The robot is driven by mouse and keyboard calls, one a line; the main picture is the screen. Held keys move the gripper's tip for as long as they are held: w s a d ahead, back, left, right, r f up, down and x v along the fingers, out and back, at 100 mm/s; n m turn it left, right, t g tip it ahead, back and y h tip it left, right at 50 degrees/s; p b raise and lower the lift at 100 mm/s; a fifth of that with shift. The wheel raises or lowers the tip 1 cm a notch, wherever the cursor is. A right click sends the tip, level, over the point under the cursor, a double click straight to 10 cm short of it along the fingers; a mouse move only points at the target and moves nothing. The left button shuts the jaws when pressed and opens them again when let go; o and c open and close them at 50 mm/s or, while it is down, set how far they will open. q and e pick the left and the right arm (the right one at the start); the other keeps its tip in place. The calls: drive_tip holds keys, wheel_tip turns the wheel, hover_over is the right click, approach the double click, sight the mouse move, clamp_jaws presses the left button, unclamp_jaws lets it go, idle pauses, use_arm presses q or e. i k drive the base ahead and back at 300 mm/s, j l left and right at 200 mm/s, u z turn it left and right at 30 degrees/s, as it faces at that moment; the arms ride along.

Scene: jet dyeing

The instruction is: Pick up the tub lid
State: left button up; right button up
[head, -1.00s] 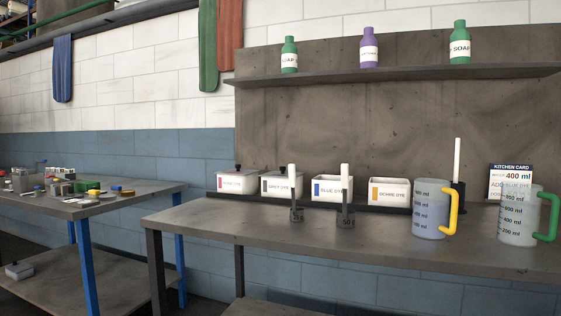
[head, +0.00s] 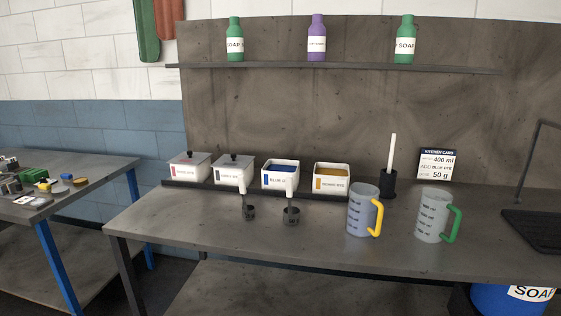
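Several white dye tubs stand in a row at the back of the bench. The leftmost tub (head: 187,174) carries a grey lid (head: 189,159) with a black knob. The second tub (head: 230,179) also carries a grey lid (head: 234,161) with a black knob. The blue dye tub (head: 281,180) is open and shows blue inside. The fourth tub (head: 331,186), with an orange-brown label, is open and shows orange-brown inside. No loose tub lid is visible on the bench. Neither of my grippers is in view.
In front of the tubs stand two dark scoops (head: 249,212) (head: 291,214) with upright white handles. A yellow-handled jug (head: 361,212) and green-handled jug (head: 431,218) stand to the right, before a dark holder (head: 388,184) and card (head: 437,164). The bench's front left (head: 170,225) is clear.

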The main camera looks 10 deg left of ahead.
sight(234, 160)
drive_tip(key=i+j+z, duration=0.15)
drive_tip(key=j+z, duration=0.2)
drive_tip(key=z, duration=0.15)
drive_tip(key=j+z, duration=0.8)
drive_tip(key=z, duration=0.15)
